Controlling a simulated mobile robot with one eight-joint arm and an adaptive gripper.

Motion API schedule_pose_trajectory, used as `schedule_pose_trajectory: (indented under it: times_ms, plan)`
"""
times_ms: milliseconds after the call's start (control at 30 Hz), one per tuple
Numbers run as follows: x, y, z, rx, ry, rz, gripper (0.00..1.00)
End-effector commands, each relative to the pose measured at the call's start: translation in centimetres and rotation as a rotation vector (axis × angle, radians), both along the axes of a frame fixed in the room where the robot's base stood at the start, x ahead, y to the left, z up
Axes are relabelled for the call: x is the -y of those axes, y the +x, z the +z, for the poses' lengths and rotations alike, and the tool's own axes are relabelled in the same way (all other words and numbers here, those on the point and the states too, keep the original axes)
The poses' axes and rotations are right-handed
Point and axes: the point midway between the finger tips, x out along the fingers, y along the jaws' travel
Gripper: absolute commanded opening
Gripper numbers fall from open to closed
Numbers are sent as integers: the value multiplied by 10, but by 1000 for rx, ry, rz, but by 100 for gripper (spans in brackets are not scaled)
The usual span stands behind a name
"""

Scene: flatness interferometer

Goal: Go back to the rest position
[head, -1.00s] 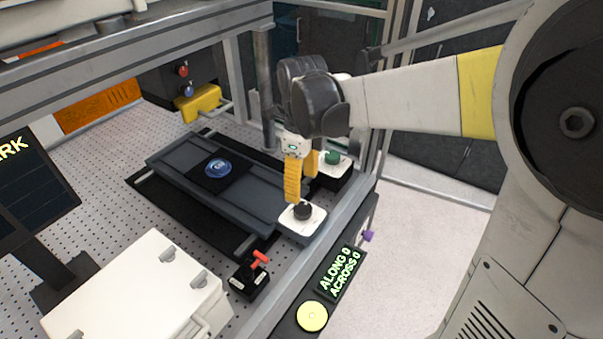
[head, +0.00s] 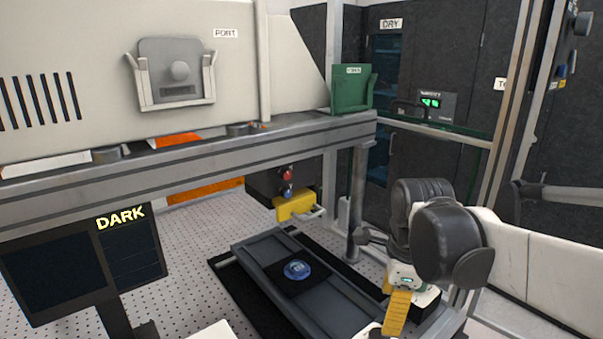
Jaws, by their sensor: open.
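My gripper (head: 392,305) has yellow fingers and hangs down at the lower right of the head view, at the right end of the dark stage (head: 330,305). One finger shows clearly and the other is mostly hidden by the wrist. It is open, and nothing shows held in it. A round blue optic (head: 297,269) lies on a black pad on the stage, to the left of my gripper and apart from it. The white-topped knob unit below the fingers is largely cut off by the frame's lower edge.
A grey beam (head: 230,158) crosses above the bench, with a post (head: 360,200) near my arm. A yellow block (head: 296,205) stands behind the stage. A monitor reading DARK (head: 60,270) stands at left. A green holder (head: 350,88) sits above the beam.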

Motion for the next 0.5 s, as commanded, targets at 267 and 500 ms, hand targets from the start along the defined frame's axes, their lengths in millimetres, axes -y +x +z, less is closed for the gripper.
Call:
schedule_pose_trajectory:
  times_ms: [267,500]
  plan:
    - [1,-60,-15,236,-245,915,64]
    - [1,-91,-35,332,-554,1521,64]
